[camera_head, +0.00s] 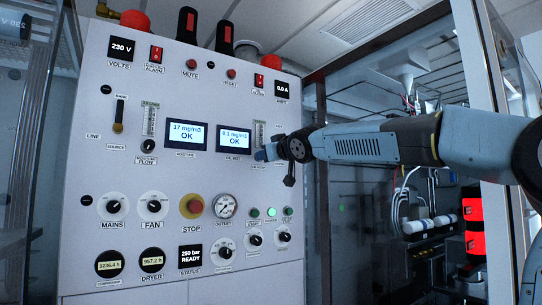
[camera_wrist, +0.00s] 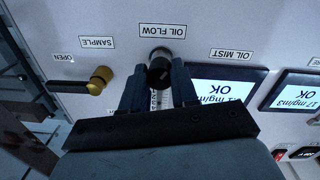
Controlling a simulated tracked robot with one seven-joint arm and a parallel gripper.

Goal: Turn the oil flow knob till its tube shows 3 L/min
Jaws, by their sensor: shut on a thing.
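The oil flow knob (camera_wrist: 160,68) is a dark round knob just beside its OIL FLOW label, which appears upside down in the wrist view. My gripper (camera_wrist: 157,80) has one finger on each side of the knob and is shut on it. In the head view my gripper (camera_head: 268,153) is at the panel, and it hides the knob. The oil flow tube (camera_head: 259,133) is a narrow upright scale above my gripper. Part of its scale (camera_wrist: 160,99) shows between the fingers in the wrist view. Its reading is too small to tell.
A brass sample valve (camera_wrist: 99,80) with a dark handle sits close beside my gripper. The oil mist display (camera_head: 234,141) reads 0.1 mg/m3 OK. A similar moisture flow tube (camera_head: 150,120) and knob are farther left. A glass enclosure stands right of the panel.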

